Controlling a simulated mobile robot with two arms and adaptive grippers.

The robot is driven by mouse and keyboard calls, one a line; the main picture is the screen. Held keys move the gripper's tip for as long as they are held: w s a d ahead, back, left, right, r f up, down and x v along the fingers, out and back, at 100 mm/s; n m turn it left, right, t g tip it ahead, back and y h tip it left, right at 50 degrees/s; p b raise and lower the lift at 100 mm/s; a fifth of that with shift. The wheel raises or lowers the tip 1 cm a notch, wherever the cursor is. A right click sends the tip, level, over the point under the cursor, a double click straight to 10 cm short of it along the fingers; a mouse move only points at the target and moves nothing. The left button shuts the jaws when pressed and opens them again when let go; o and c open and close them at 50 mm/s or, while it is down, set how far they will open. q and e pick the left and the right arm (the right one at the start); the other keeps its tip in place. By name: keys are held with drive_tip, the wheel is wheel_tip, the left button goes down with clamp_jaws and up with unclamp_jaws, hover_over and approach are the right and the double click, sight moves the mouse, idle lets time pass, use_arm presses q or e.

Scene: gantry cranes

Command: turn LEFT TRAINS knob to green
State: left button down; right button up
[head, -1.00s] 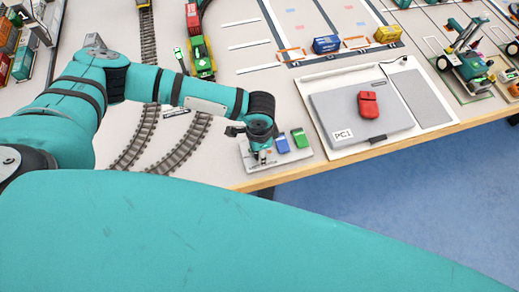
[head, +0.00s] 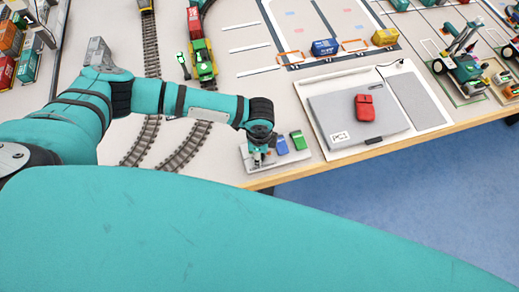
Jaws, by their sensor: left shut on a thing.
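A light grey control panel (head: 295,160) lies at the table's front edge. It carries a blue block (head: 282,146) and a green block (head: 298,141). My left gripper (head: 258,160) points down at the panel's left part, left of the blue block. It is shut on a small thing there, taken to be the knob. The gripper hides the knob, so its colour and pointing direction cannot be read. My right gripper is not in view.
A closed grey laptop (head: 340,112) with a red object (head: 365,107) on it lies right of the panel. Curved train tracks (head: 183,148) and a green-and-red train (head: 201,57) are on the left. Toy vehicles stand at the right. The table edge is close in front.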

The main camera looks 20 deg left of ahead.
use_arm(q)
drive_tip(key=shift+m+p, duration=0.4)
drive_tip(key=shift+m, duration=0.7)
drive_tip(key=c, duration=1)
unclamp_jaws()
drive_tip(key=shift+o, duration=0.2)
wheel_tip(320, 180, up, 12)
drive_tip(key=shift+s, duration=0.1)
